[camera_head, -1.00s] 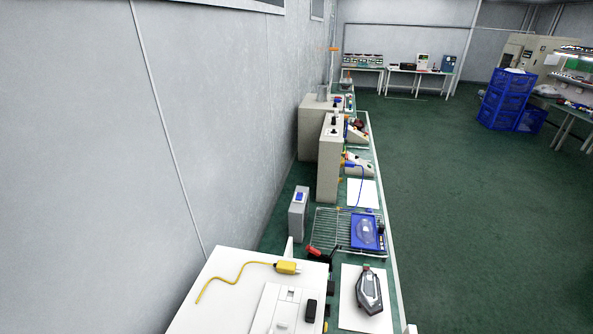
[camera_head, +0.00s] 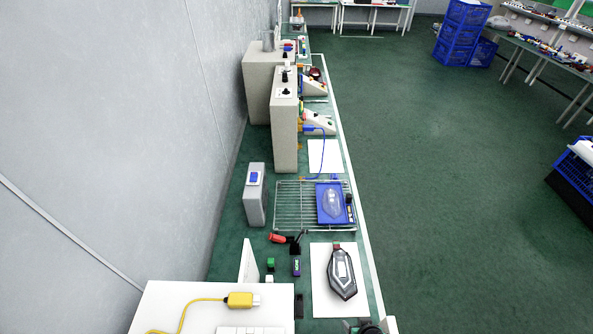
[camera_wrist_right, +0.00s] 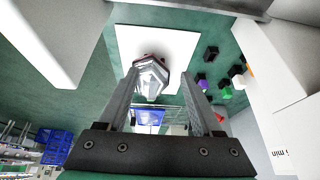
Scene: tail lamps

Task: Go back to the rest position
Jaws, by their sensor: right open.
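A dark tail lamp with a pale, clear middle (camera_head: 342,274) lies on a white sheet (camera_head: 322,300) on the bench. My right gripper (camera_head: 366,327) shows only as a dark piece at the bottom edge of the head view, nearer than the lamp and apart from it. In the right wrist view my right gripper (camera_wrist_right: 160,78) has its two fingers spread, with nothing held. The lamp (camera_wrist_right: 152,76) appears beyond and between the fingers there, on the white sheet (camera_wrist_right: 184,47). My left gripper is not in view.
A blue tray with a clear lens (camera_head: 322,218) sits on a wire rack (camera_head: 290,205). A yellow cable plug (camera_head: 240,300) lies on a white box at the front left. Small coloured blocks and a red-handled tool (camera_head: 277,238) lie between.

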